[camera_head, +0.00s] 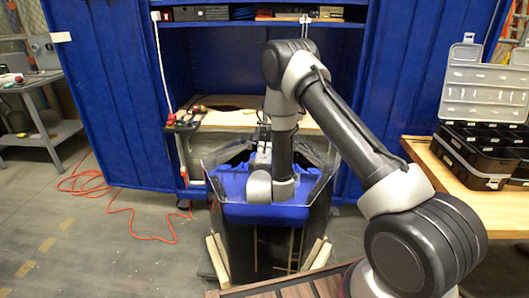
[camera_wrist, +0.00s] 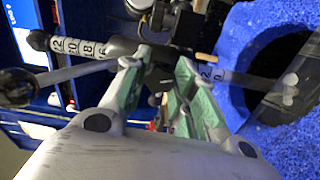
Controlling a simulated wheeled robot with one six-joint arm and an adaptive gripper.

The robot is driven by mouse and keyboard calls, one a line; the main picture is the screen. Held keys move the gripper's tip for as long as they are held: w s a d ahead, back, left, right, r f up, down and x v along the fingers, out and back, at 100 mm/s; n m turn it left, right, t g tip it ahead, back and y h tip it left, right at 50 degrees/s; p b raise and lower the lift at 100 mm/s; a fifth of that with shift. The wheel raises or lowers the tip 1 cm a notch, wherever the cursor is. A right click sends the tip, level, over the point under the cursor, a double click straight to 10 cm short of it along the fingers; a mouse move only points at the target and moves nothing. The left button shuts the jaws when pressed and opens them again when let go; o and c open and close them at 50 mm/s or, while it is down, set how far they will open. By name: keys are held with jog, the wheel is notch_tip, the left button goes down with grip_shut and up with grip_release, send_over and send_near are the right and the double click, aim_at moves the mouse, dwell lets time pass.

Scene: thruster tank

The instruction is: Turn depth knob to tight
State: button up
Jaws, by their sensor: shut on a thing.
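My gripper (camera_wrist: 163,68) shows in the wrist view with its two green-padded fingers closed around a small dark part (camera_wrist: 160,76). This part sits where the depth knob appears to be, but the fingers hide most of it. A pale numbered depth rod (camera_wrist: 75,46) runs across behind the fingertips, with more numbers showing right of them. I cannot read the knob's turn or tightness. In the head view, my arm reaches down over the tank (camera_head: 262,213) with its blue top, and hides the knob.
Blue foam with a dark round opening (camera_wrist: 285,85) lies right of the fingers. Thin metal bars with rounded ends stick out on both sides. Clear panels rise around the tank's top. A blue cabinet (camera_head: 105,90) stands behind, and a table with black organizer boxes (camera_head: 480,150) at the right.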

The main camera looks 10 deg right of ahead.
jog(key=shift+f+m, duration=0.15)
jog(key=shift+m, duration=1.85)
jog(key=o, duration=1)
jog(key=shift+o, duration=0.2)
jog(key=v, duration=1.2)
